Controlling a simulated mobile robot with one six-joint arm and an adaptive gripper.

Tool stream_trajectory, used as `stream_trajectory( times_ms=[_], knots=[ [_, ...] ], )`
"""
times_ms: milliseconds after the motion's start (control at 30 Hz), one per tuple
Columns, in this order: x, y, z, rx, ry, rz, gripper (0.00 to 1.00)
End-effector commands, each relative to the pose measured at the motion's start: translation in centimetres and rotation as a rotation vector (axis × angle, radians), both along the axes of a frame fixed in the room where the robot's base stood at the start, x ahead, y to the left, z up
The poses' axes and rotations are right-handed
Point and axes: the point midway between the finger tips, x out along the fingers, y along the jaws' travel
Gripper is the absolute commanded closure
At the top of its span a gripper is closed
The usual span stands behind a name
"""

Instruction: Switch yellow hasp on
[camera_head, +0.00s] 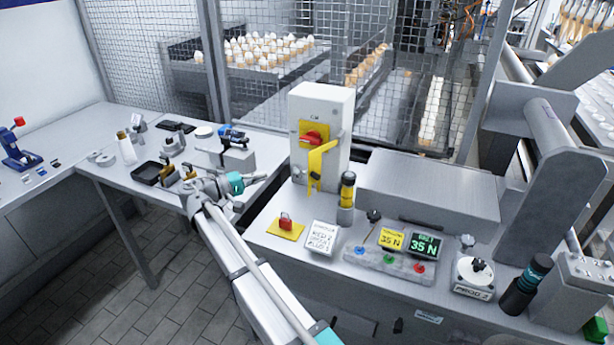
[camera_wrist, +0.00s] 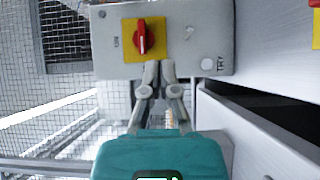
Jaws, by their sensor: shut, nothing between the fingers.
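The yellow hasp (camera_head: 318,162) hangs on the front of an upright white switch box (camera_head: 321,105), below and right of a red rotary switch (camera_head: 313,137) on a yellow plate. In the wrist view the red switch (camera_wrist: 142,36) and its yellow plate show with the box turned sideways; I cannot make out the hasp there. My gripper (camera_head: 262,178) is left of the box in the head view. In the wrist view my gripper's fingertips (camera_wrist: 159,70) are together, empty, and appear in front of the box's face near the plate.
A yellow-and-black cylinder (camera_head: 347,190) stands in front of the box. A second red knob on a yellow plate (camera_head: 285,226) lies on the bench. A button panel (camera_head: 390,262) is to the right. Wire mesh (camera_head: 265,60) rises behind; small tools crowd the left bench.

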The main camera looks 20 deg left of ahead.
Motion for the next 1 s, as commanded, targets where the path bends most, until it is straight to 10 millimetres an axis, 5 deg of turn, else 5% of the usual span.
stream_trajectory(
  times_ms=[567,1000],
  knots=[
    [1.2,-1.2,0.0,0.001,0.001,-0.01,1.0],
    [5.3,-5.2,0.0,0.001,0.001,-0.012,1.0]
  ],
)
